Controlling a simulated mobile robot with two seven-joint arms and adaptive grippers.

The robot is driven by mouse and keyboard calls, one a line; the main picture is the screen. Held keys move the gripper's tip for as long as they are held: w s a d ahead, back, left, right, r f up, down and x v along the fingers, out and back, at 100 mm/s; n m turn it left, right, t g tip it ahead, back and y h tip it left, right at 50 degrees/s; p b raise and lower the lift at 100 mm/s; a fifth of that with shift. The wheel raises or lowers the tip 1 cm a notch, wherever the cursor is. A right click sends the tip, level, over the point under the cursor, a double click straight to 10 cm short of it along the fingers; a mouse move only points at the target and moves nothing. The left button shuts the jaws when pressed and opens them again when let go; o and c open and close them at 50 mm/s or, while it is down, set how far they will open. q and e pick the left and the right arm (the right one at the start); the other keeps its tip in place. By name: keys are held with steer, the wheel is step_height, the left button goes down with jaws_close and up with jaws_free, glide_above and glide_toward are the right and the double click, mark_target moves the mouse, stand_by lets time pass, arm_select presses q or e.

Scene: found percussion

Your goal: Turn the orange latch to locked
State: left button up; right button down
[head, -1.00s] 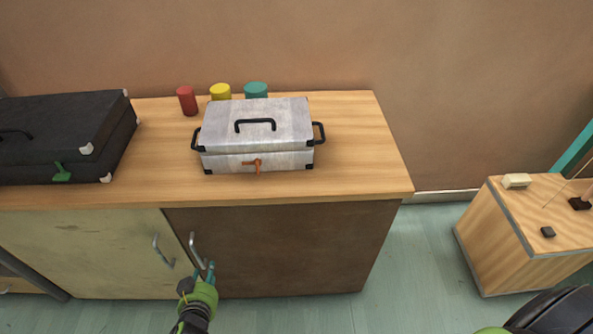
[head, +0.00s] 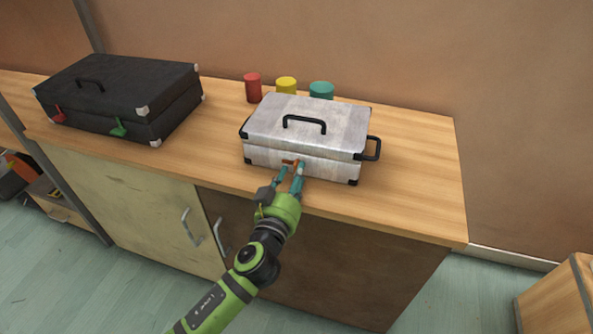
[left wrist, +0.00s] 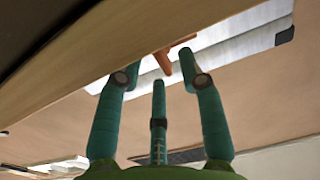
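The silver-grey case (head: 308,124) stands shut on the wooden counter, with black corners and handles. Its orange latch (head: 289,161) is on the front face, partly hidden by my left gripper (head: 289,178). In the left wrist view the orange latch (left wrist: 172,54) shows just beyond the fingertips, nearer the right-hand finger. My left gripper (left wrist: 158,76) is open, its teal fingers spread with nothing held between them. I cannot tell whether a fingertip touches the latch. My right gripper is in neither view.
A black case (head: 110,98) with a red latch (head: 58,114) and a green latch (head: 118,128) stands to the left on the counter (head: 410,190). Red (head: 253,88), yellow (head: 286,86) and teal (head: 321,90) cylinders stand behind the silver case. The counter right of it is clear.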

arm_select(q)
steer(key=shift+x, duration=0.9)
jaws_close()
